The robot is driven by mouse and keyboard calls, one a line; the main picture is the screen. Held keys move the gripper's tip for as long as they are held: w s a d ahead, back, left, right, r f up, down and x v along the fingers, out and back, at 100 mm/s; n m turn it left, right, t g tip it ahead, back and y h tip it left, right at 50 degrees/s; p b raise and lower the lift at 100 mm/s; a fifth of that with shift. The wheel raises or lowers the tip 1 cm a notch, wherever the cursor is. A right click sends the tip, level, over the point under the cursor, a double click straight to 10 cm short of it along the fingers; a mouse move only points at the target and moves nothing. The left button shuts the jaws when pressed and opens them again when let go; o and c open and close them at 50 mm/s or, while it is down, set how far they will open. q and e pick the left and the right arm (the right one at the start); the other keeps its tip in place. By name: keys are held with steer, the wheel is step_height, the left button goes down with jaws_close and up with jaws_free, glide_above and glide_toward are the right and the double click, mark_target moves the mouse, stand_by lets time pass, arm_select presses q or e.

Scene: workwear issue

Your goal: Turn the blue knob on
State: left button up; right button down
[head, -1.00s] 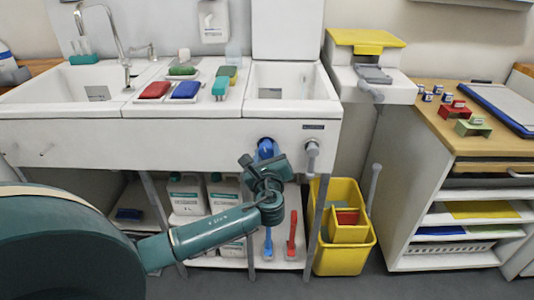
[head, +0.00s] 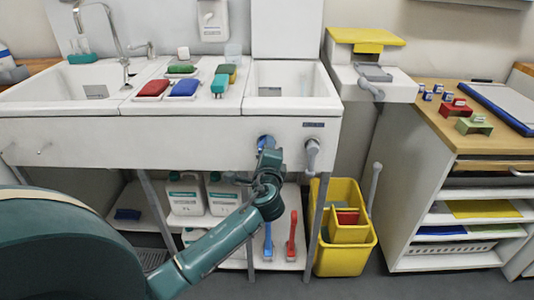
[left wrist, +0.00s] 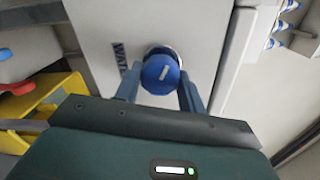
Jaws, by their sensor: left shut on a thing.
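The blue knob (head: 265,142) sits on the white front panel of the sink unit, mostly hidden by my gripper in the head view. In the left wrist view the round blue knob (left wrist: 160,74) shows a short white mark, slanted in that picture. My left gripper (head: 268,158) is at the knob from the front and below. Its two fingers (left wrist: 159,88) lie on either side of the knob and are shut on it. My right gripper is not in view.
A grey knob or tap (head: 312,156) sits on the same panel to the right. Below are white jugs (head: 185,194), a blue and a red brush (head: 292,236) and a yellow bucket (head: 345,262). A wooden-topped shelf unit (head: 440,150) stands at the right.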

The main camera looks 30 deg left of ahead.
arm_select(q)
steer(key=shift+f+n, duration=0.1)
steer(key=shift+n, duration=0.6)
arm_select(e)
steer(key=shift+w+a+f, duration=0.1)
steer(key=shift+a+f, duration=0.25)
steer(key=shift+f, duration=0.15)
arm_select(q)
steer(key=o, duration=1)
steer(key=shift+c, duration=0.2)
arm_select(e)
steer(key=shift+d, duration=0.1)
arm_select(q)
steer(key=shift+s, duration=0.1)
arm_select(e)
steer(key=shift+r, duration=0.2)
arm_select(q)
steer(key=v, duration=1.3)
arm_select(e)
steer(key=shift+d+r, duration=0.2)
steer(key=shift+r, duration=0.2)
